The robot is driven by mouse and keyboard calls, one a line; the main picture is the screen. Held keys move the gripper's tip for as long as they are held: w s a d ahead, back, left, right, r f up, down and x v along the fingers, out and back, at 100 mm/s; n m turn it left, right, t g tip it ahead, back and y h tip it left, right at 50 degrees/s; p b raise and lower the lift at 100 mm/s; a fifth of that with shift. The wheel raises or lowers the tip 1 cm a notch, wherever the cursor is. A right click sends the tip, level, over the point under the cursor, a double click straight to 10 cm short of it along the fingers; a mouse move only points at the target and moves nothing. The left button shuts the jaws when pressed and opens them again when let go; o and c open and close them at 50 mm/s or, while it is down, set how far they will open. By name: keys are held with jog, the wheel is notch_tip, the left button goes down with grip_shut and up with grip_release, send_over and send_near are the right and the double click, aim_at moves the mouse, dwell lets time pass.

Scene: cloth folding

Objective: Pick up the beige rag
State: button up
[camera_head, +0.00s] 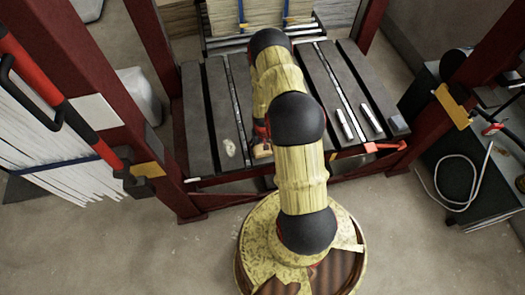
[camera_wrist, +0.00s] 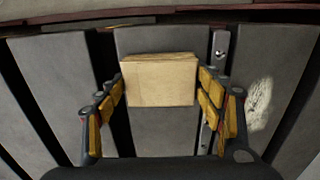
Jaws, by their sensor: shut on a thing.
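The beige rag (camera_wrist: 160,80) is a flat, square-edged folded piece in the middle of the wrist view. My gripper (camera_wrist: 162,88) has one finger at its left edge and one at its right edge, and is shut on it. In the head view, my arm hides most of the gripper (camera_head: 262,138). A small beige patch of the rag (camera_head: 262,151) shows below it, near the front edge of the grey slatted table. I cannot tell whether the rag touches the table.
The grey slatted table (camera_head: 207,140) stands between red posts (camera_head: 67,70). A whitish crumpled thing (camera_head: 229,148) lies left of my gripper. Metal cylinders (camera_head: 344,122) and a small grey block (camera_head: 398,124) lie on the right. A dark bench (camera_head: 440,150) with tools stands farther right.

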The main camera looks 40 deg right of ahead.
jog(key=shift+c, duration=0.2)
notch_tip(320, 180, up, 4)
jog(key=shift+f+p, duration=0.1)
jog(key=shift+p, duration=0.95)
jog(key=s+a+r+p, duration=0.4)
jog(key=s+r, duration=0.5)
jog(key=s, duration=0.4)
jog(key=shift+a, duration=0.5)
jog(key=shift+r, duration=0.1)
jog(key=o, duration=0.6)
jog(key=c, duration=0.5)
